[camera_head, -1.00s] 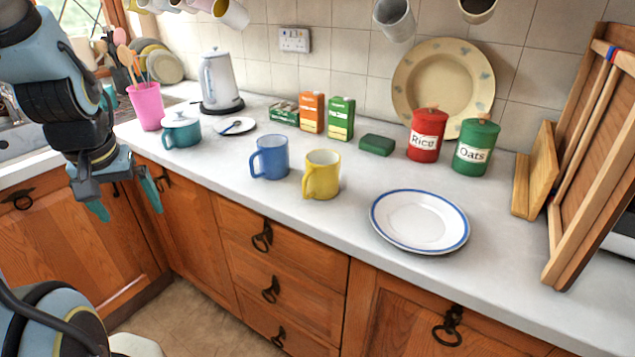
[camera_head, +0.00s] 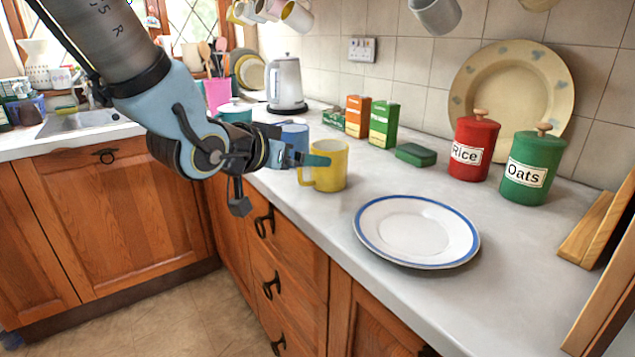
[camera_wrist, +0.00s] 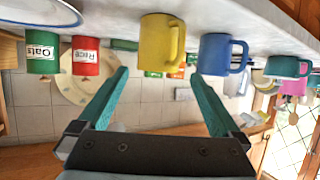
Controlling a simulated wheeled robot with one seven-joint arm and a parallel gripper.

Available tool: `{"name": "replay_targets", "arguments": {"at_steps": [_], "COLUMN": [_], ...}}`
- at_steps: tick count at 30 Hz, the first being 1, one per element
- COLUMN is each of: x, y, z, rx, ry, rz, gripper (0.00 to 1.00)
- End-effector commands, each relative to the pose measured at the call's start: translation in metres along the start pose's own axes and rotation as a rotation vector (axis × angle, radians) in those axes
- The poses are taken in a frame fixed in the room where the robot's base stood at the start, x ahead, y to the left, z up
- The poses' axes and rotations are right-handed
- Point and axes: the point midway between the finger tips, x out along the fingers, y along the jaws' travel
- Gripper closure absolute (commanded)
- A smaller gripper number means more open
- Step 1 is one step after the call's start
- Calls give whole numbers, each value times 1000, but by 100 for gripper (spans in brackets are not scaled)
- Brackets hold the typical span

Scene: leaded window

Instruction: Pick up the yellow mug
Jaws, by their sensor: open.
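The yellow mug (camera_head: 331,166) stands upright on the worktop, its handle toward the left in the head view. It also shows in the inverted wrist view (camera_wrist: 158,45), ahead of the fingers. My gripper (camera_wrist: 158,90) is open and empty, with its teal fingers apart. In the head view one teal fingertip overlaps the mug's handle side; I cannot tell if it touches. The blue mug (camera_wrist: 216,54) stands beside the yellow mug and is partly hidden behind my gripper in the head view.
A white plate with a blue rim (camera_head: 375,241) lies in front of the yellow mug. A green box (camera_head: 416,155), red Rice canister (camera_head: 472,147) and green Oats canister (camera_head: 531,166) stand behind. Mugs (camera_head: 436,14) hang above. The worktop between plate and canisters is clear.

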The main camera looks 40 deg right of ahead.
Motion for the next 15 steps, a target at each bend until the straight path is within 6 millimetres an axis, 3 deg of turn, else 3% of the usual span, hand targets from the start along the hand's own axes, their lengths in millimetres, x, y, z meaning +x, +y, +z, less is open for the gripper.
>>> {"name": "replay_targets", "arguments": {"at_steps": [5,15], "x": [11,52], "y": [6,6], "z": [-4,-2], "rx": [2,4], "ry": [9,8], "rz": [16,13], "gripper": [0,0]}}
